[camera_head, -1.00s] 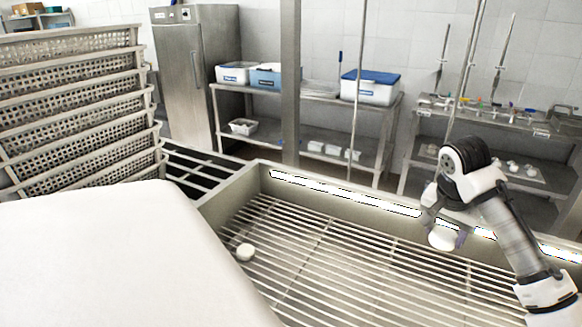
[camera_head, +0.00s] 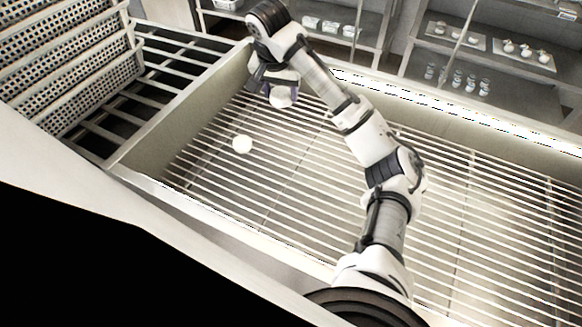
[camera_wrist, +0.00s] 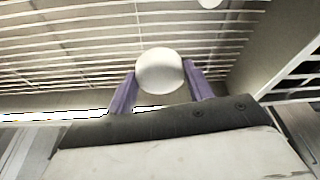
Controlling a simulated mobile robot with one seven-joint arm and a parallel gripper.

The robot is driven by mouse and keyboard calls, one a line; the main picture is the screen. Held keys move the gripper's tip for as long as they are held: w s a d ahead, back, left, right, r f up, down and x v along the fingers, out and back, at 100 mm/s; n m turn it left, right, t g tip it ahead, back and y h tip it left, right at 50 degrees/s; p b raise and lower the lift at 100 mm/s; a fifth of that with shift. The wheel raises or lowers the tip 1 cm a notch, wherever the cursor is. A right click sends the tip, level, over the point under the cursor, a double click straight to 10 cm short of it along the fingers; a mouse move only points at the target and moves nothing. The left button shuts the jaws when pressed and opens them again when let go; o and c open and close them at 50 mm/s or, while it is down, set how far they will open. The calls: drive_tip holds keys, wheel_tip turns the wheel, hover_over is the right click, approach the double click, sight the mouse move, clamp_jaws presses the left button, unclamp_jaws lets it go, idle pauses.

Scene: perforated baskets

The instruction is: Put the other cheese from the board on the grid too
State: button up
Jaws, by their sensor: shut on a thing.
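My gripper (camera_head: 273,91) is shut on a round white cheese (camera_head: 282,97), high at the back left of the metal grid (camera_head: 300,165) in the head view. In the wrist view the held cheese (camera_wrist: 160,70) sits between the two purple fingers of my gripper (camera_wrist: 160,84), with the grid bars behind it and apart from it. Another white cheese (camera_head: 242,144) lies on the grid, left of and nearer than the held one. Part of this cheese (camera_wrist: 210,3) shows at the top edge of the wrist view.
The grid lies inside a metal basin with a raised rim (camera_head: 150,185). Stacked perforated baskets (camera_head: 65,60) stand at the far left beside a slatted rack (camera_head: 165,75). Shelves with small items (camera_head: 510,50) stand behind. The grid around the lying cheese is clear.

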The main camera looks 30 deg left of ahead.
drive_tip(key=f+p, duration=0.1)
drive_tip(key=f, duration=0.9)
drive_tip(key=f+p, duration=0.2)
drive_tip(key=f, duration=0.8)
drive_tip(key=shift+s+a, duration=0.1)
drive_tip(key=shift+a, duration=0.1)
drive_tip(key=shift+f, duration=0.1)
drive_tip(key=shift+f, duration=0.15)
drive_tip(key=o, duration=1)
drive_tip(key=a+b+v, duration=0.1)
drive_tip(key=b+v, duration=0.2)
drive_tip(key=v, duration=0.9)
drive_tip(key=shift+d+r, duration=0.25)
drive_tip(key=shift+d, duration=0.25)
